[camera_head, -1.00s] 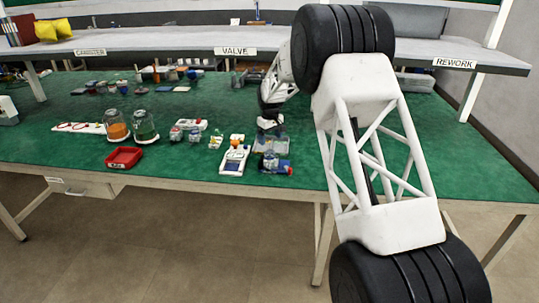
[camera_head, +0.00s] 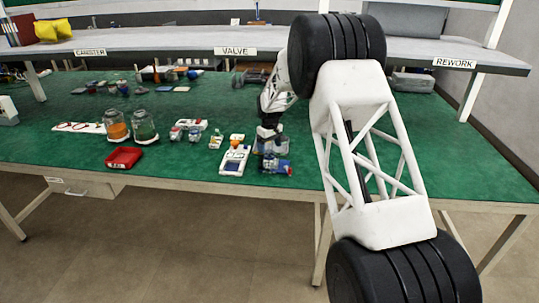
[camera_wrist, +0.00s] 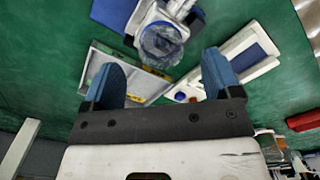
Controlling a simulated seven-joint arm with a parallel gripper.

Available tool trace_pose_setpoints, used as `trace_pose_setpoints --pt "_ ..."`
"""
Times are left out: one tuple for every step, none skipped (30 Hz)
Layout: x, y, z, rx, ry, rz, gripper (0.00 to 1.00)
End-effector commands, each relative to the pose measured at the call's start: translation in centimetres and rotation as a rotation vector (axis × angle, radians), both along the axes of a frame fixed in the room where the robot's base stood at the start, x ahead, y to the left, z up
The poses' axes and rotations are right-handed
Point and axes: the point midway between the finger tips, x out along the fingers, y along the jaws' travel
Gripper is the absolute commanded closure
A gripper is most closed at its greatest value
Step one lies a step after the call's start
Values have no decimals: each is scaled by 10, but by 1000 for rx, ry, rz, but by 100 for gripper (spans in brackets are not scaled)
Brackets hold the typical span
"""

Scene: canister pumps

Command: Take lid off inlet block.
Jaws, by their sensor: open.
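The inlet block appears to be the white and blue assembly in the wrist view (camera_wrist: 178,12), lying just beyond my gripper. A round, clear-looking cap with a blue rim (camera_wrist: 161,42) sits on its near end; this may be the lid. In the head view the assembly shows small, with blue and red parts (camera_head: 278,166), at the table's front. My gripper (camera_wrist: 160,62) is open, its two blue fingers wide apart with nothing between them. The cap lies ahead of the gap between the fingers. In the head view my gripper (camera_head: 267,133) hangs just behind the assembly.
A shallow grey tray (camera_wrist: 101,57) lies beneath the left finger. A white device with a dark blue screen (camera_wrist: 246,52) lies to the right. A red tray (camera_head: 123,157) and two jars (camera_head: 116,127) stand left on the green table (camera_head: 330,178). The table's front edge is close.

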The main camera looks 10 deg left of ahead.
Motion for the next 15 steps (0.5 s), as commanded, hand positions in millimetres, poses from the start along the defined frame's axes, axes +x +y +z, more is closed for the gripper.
trace_pose_setpoints --pt "0 1 -7 -1 2 0 16" --pt "0 1 -11 -1 2 0 16" --pt "0 1 -16 -1 2 0 16" --pt "0 1 -20 -1 2 0 16" --pt "0 1 -23 -1 2 0 16" --pt "0 1 -26 -1 2 0 16" --pt "0 1 -29 0 1 0 16" --pt "0 1 -31 -1 1 0 16" --pt "0 1 -33 0 0 0 16" --pt "0 1 -34 0 0 0 16" --pt "0 1 -35 1 -1 0 16" --pt "0 1 -36 1 -1 0 16" --pt "0 1 -36 1 -1 0 16" --pt "0 1 -37 1 -1 0 16" --pt "0 1 -37 1 -1 0 16"
